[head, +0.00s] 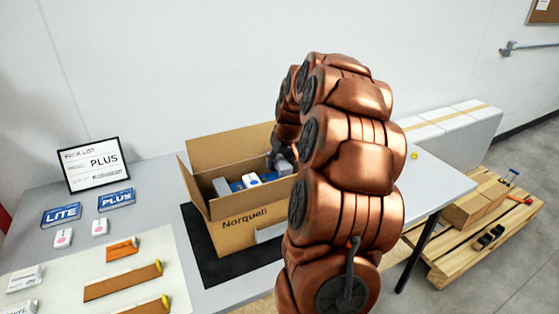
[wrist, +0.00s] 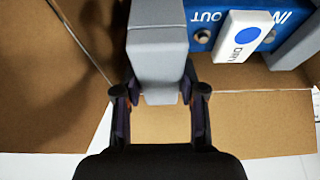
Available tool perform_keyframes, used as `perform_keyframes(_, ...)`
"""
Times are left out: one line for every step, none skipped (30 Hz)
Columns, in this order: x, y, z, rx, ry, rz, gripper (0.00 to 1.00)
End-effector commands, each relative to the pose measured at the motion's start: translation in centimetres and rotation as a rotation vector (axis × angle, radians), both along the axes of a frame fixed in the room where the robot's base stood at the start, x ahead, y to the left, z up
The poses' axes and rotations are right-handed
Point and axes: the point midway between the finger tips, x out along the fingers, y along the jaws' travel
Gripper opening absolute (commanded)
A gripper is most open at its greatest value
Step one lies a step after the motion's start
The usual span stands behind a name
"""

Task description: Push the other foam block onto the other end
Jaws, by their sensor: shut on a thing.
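A grey foam block (wrist: 157,60) is held between the two fingers of my gripper (wrist: 159,112). It also shows in the head view (head: 283,167), inside the open carton (head: 232,206) near its right end. The block is beside the OUT end of the blue analyser (wrist: 203,17); I cannot tell whether it is seated on that end. Another grey foam block (wrist: 302,42) is at the analyser's IN end, and shows at the left in the head view (head: 221,187). A white item with a blue dot (wrist: 236,42) lies on the analyser. My arm hides part of the carton.
The carton stands on a dark mat (head: 200,248) with its flaps raised. A PLUS pack-list screen (head: 94,165), LITE (head: 61,215) and PLUS (head: 116,200) boxes and several small parts lie to the left. A pallet (head: 460,245) with boxes stands on the floor at right.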

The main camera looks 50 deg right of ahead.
Motion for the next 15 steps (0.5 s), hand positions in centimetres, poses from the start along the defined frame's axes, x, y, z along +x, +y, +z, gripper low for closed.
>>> perform_keyframes(0.00, 0.00, -0.08, 0.000, 0.000, 0.000, 0.17)
perform_keyframes(-0.01, 0.00, -0.11, 0.000, 0.000, 0.000, 0.17)
perform_keyframes(0.00, 0.00, -0.15, 0.000, 0.000, 0.000, 0.17)
perform_keyframes(0.00, 0.00, -0.17, 0.000, 0.000, 0.000, 0.17)
perform_keyframes(0.00, 0.00, -0.21, 0.000, 0.000, 0.000, 0.17)
perform_keyframes(0.00, 0.00, -0.24, 0.000, 0.000, 0.000, 0.17)
perform_keyframes(-0.01, 0.00, -0.27, 0.000, 0.000, 0.000, 0.17)
perform_keyframes(0.00, 0.00, -0.30, 0.000, 0.000, 0.000, 0.17)
perform_keyframes(0.00, 0.00, -0.35, 0.000, 0.000, 0.000, 0.17)
perform_keyframes(-0.01, 0.00, -0.37, 0.000, 0.000, 0.000, 0.17)
perform_keyframes(-0.01, 0.00, -0.40, 0.000, 0.000, 0.000, 0.17)
perform_keyframes(0.00, 0.00, -0.43, 0.000, 0.000, 0.000, 0.17)
perform_keyframes(0.00, 0.00, -0.47, 0.000, 0.000, 0.000, 0.17)
perform_keyframes(0.00, 0.00, -0.49, 0.000, 0.000, 0.000, 0.17)
perform_keyframes(-0.01, 0.00, -0.53, 0.000, 0.000, 0.000, 0.17)
